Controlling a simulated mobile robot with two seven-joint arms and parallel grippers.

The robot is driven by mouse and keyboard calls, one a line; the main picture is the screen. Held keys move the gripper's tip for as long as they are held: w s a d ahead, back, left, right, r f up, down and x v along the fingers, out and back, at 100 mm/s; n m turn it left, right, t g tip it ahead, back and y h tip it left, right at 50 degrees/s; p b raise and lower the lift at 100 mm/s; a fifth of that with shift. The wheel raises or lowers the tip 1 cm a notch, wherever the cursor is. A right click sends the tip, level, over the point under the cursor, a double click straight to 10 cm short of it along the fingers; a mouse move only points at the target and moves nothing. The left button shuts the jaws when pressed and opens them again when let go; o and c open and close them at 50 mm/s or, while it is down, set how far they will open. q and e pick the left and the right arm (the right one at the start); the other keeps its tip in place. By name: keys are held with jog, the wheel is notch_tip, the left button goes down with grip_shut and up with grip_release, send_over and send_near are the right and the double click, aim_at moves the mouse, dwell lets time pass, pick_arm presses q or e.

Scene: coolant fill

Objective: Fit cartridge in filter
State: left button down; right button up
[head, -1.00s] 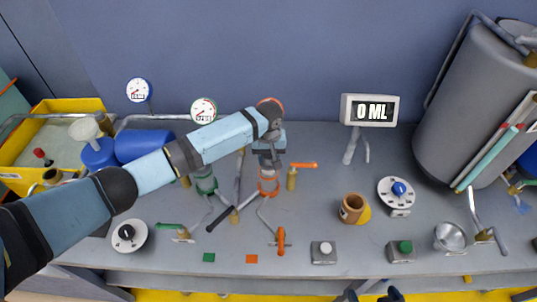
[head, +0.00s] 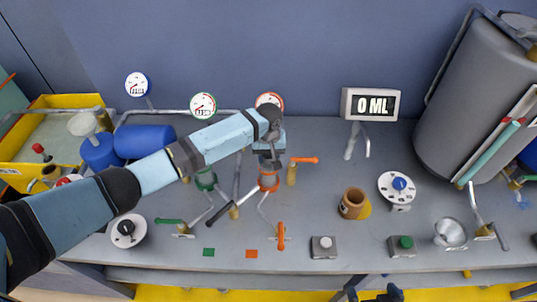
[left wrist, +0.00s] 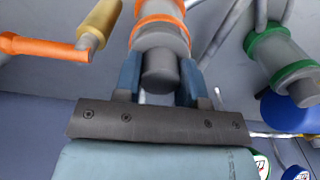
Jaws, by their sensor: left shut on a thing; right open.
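The filter (head: 269,181) with orange rings stands upright at the middle of the bench. In the left wrist view its grey body and orange rings (left wrist: 158,17) show beyond my fingers. My left gripper (head: 268,156) is right above it, with its blue fingers shut on a dark grey cylinder (left wrist: 159,72). This cylinder is in line with the filter and appears to meet it. I cannot tell how deep it sits, or whether it is the cartridge or the filter's own end. My right gripper (head: 376,293) is at the bottom edge, open and partly cut off.
A green-ringed filter (head: 205,180) stands just left. An orange-handled valve (head: 304,160) is close on the right, and a black-handled lever (head: 218,218) is in front. A brown cup (head: 353,203) and a blue-knobbed dial (head: 398,186) stand further right.

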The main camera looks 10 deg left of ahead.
pick_arm(q)
jog(key=shift+f, duration=0.55)
jog(key=c, duration=0.6)
grip_release()
notch_tip(320, 180, up, 14)
jog(key=shift+b, duration=0.95)
jog(key=shift+f, duration=0.1)
